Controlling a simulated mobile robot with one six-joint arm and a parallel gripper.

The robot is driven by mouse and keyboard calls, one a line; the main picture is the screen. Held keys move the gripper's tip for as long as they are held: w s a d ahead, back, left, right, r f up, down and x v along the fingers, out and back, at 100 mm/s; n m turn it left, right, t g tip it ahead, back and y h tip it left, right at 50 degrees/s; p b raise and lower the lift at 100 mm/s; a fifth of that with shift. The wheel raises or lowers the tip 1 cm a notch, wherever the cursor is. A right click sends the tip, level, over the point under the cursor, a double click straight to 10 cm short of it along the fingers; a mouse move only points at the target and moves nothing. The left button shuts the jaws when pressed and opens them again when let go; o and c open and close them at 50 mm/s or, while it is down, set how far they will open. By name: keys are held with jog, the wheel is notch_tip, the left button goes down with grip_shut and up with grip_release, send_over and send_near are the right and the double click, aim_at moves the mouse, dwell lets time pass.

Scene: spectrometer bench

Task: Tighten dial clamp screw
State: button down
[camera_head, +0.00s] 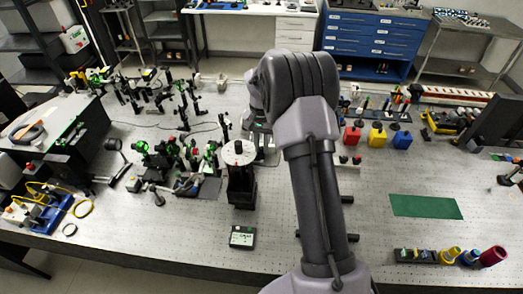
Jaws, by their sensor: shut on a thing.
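A round white dial (239,152) with a small red centre lies flat on top of a black upright stand (241,187), left of my arm. The dial's clamp screw is too small to make out. My arm rises from the bottom and bends over at the elbow. Its far end, with my gripper (258,116), shows small and dark just left of the elbow, above and behind the dial in the picture. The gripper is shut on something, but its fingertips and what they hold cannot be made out.
Optics mounts (180,155) crowd the bench left of the dial. A small black box (242,237) lies in front of the stand.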

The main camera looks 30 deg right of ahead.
jog(key=m+b, duration=0.2)
jog(key=m, duration=0.1)
jog(key=shift+f+m, duration=0.1)
jog(key=shift+m, duration=0.3)
jog(key=m+b, duration=0.2)
jog(key=m, duration=0.1)
jog(key=shift+m, duration=0.3)
jog(key=m+b, duration=0.2)
jog(key=m, duration=0.3)
jog(key=shift+m+b, duration=0.4)
jog(key=c, duration=1.4)
grip_release()
jog(key=shift+r, duration=0.2)
